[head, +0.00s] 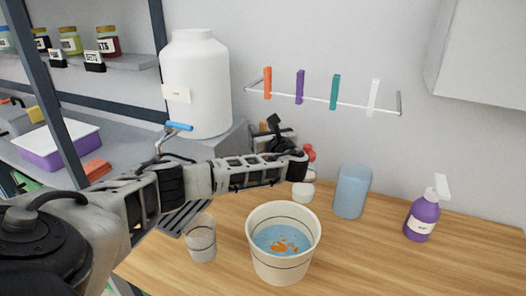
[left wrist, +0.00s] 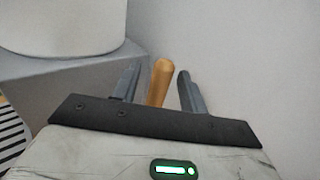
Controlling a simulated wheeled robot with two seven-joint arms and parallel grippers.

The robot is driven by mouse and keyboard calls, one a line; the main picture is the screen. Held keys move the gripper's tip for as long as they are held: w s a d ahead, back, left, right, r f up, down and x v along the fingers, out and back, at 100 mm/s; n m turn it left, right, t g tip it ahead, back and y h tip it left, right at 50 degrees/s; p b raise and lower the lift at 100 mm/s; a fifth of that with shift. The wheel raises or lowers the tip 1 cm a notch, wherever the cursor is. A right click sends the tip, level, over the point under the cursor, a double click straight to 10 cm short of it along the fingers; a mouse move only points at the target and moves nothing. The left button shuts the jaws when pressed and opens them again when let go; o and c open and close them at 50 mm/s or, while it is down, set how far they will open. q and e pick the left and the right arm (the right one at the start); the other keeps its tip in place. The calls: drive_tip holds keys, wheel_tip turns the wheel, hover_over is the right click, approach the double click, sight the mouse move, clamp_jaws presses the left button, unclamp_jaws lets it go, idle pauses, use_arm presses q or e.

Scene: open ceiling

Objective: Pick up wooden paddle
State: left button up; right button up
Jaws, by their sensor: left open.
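The wooden paddle shows in the left wrist view as a tan rounded handle (left wrist: 159,80) standing up between the two fingers of my left gripper (left wrist: 157,82). The fingers are apart, with a gap visible on the handle's right side. The lower part of the paddle is hidden by the gripper body. In the head view my left gripper (head: 275,128) is by the back wall, right of the big white container, and a small tan piece (head: 263,127) that looks like the handle shows beside it. My right gripper is not in view.
On the wooden table (head: 465,262) stand a white bucket (head: 283,268) with blue liquid and orange bits, a clear cup (head: 201,240), a blue tumbler (head: 352,190) and a purple spray bottle (head: 422,219). A wall rail (head: 318,101) holds coloured strips. A white container (head: 196,85) stands behind my arm.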

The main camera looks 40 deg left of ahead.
use_arm(q)
drive_tip(key=shift+w+a, duration=0.15)
drive_tip(key=shift+a, duration=0.1)
clamp_jaws()
drive_tip(key=shift+r, duration=0.1)
